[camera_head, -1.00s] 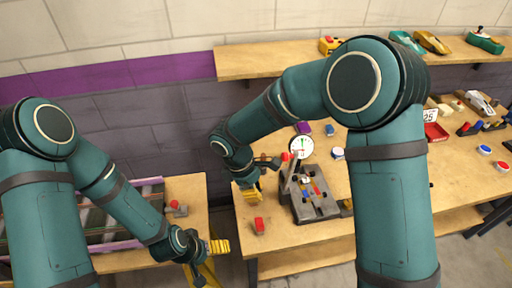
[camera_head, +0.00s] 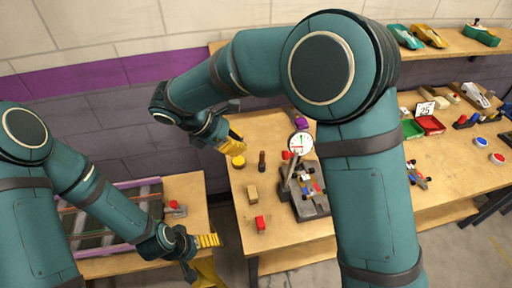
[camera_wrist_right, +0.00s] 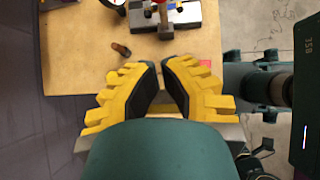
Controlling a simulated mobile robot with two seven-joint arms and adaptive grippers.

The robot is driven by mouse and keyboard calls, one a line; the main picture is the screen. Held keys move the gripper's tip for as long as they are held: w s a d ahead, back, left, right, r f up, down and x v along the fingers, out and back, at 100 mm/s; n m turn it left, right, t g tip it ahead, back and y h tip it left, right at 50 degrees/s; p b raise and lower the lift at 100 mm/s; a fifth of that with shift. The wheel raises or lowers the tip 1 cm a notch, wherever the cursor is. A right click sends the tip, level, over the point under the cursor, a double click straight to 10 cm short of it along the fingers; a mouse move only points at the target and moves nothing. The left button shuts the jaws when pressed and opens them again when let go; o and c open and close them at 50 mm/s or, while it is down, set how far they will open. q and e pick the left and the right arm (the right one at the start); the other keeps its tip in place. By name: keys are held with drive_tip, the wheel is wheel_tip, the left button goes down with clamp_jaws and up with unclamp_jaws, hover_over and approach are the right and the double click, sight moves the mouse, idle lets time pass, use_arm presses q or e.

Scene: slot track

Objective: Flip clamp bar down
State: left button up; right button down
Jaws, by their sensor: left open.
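The grey clamp fixture (camera_head: 318,207) stands on the table, partly hidden behind my right arm. A small car (camera_head: 308,184) lies on it. The clamp bar (camera_head: 287,174) rises steeply at the fixture's left side, near a red knob (camera_head: 286,155). In the right wrist view the fixture (camera_wrist_right: 185,17) is cut off at the top edge. My right gripper (camera_head: 235,143) is above the table's back left, left of and apart from the fixture. Its fingertips (camera_wrist_right: 161,63) are close together with nothing between them. My left gripper (camera_head: 212,241) is open and empty at lower left, away from the fixture.
A dial gauge (camera_head: 300,144) stands behind the fixture. A dark upright cylinder (camera_head: 262,161), yellow disc (camera_head: 238,161), tan block (camera_head: 252,192) and red block (camera_head: 260,223) are left of it. A low bench with a track (camera_head: 108,222) stands further left.

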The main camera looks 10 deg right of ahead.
use_arm(q)
drive_tip(key=shift+f+b, duration=0.4)
drive_tip(key=shift+f, duration=0.05)
use_arm(e)
drive_tip(key=d+r+x, duration=0.1)
drive_tip(key=d+x, duration=0.1)
drive_tip(key=x, duration=1)
drive_tip(key=shift+r, duration=0.35)
use_arm(q)
drive_tip(key=shift+r, duration=0.1)
use_arm(e)
drive_tip(key=shift+w+d, duration=0.1)
use_arm(q)
drive_tip(key=shift+d+r+p, duration=0.3)
drive_tip(key=shift+d+p, duration=0.05)
drive_tip(key=shift+d, duration=0.3)
use_arm(e)
drive_tip(key=shift+d+r+y, duration=0.2)
drive_tip(key=shift+d+y, duration=0.3)
drive_tip(key=shift+d, duration=0.1)
use_arm(q)
drive_tip(key=shift+d, duration=0.1)
